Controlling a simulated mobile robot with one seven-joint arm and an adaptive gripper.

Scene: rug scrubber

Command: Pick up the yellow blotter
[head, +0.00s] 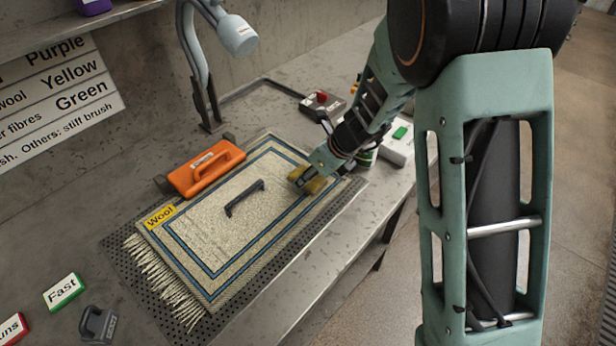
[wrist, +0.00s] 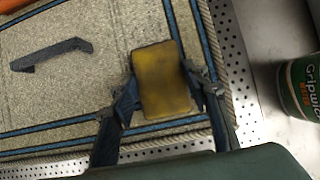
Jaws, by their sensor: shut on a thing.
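The yellow blotter (wrist: 161,82) is a small worn yellow block in the wrist view. My gripper (wrist: 166,95) is shut on it, with one finger against each side. In the head view the blotter (head: 314,185) shows at the tip of my gripper (head: 309,178), over the right end of the rug. Whether the blotter touches the rug or is held just above it, I cannot tell.
The rug (head: 205,240) lies on a perforated mat (head: 130,270), with a dark handle (head: 244,197) on it. An orange tool (head: 205,168) sits behind. A green can (wrist: 302,88) stands right of the gripper. A lamp (head: 205,60) rises at the back.

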